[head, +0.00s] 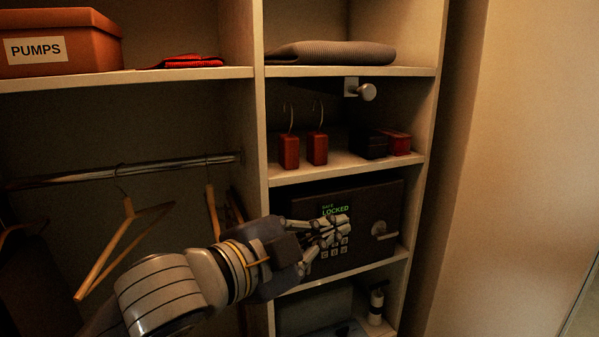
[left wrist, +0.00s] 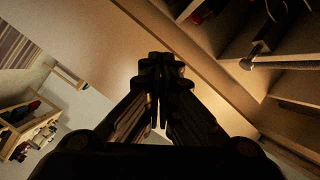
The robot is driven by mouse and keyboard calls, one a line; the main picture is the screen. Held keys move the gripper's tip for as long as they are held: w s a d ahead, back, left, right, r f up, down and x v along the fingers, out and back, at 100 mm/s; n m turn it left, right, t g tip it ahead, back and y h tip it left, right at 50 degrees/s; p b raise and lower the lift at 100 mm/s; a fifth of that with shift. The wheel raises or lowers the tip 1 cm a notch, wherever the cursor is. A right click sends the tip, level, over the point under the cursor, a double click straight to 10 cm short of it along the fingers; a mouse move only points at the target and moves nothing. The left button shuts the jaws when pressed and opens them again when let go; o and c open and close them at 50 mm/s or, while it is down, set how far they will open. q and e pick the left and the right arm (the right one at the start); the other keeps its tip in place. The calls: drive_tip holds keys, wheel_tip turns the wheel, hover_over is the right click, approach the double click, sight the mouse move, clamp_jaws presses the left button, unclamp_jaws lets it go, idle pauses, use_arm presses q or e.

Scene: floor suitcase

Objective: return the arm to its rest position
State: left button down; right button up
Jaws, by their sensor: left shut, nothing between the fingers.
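My left arm comes in from the lower left in the head view. My left gripper (head: 338,226) is in front of the safe's keypad, its fingers closed together with nothing between them. The dark safe (head: 370,207) stands on a middle shelf, its green display reading "LOCKED" and its lever handle on the right. I cannot tell whether the fingertips touch the keypad. In the left wrist view the left gripper (left wrist: 162,62) shows dark, with its fingers together. My right gripper is not in view.
Shelf uprights and a hanging rail (head: 120,173) with wooden hangers (head: 128,210) are near my left arm. Above the safe are two red blocks with hooks (head: 317,149) and small boxes (head: 397,142). A knob (head: 367,92) sticks out higher up. A bottle (head: 376,306) stands below.

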use_arm(q)
drive_tip(key=s+a+f+n+g+y, duration=0.15)
drive_tip(key=a+f+n+y, duration=0.35)
drive_tip(key=f, duration=0.9)
drive_tip(key=s+a+f+n+g+y, duration=0.1)
drive_tip(key=s+a+f+n+y, duration=0.15)
drive_tip(key=a+f+n, duration=0.85)
drive_tip(key=s+a+f+n+g+y, duration=0.1)
drive_tip(key=s+a+f+g+y, duration=0.2)
drive_tip(key=s+f, duration=0.75)
drive_tip(key=s+a+f+n+g+y, duration=0.1)
drive_tip(key=s+a+f+g, duration=0.3)
drive_tip(key=s+f, duration=0.6)
wheel_tip(320, 180, down, 29)
drive_tip(key=s+a+b, duration=0.1)
drive_tip(key=s+a+f+g, duration=0.1)
drive_tip(key=s+a+f, duration=0.2)
drive_tip(key=s+f, duration=1.2)
drive_tip(key=shift+s+m+b, duration=0.3)
drive_tip(key=shift+s+b, duration=0.05)
drive_tip(key=shift+s, duration=0.4)
drive_tip(key=shift+a+g, duration=0.1)
drive_tip(key=shift+g, duration=0.15)
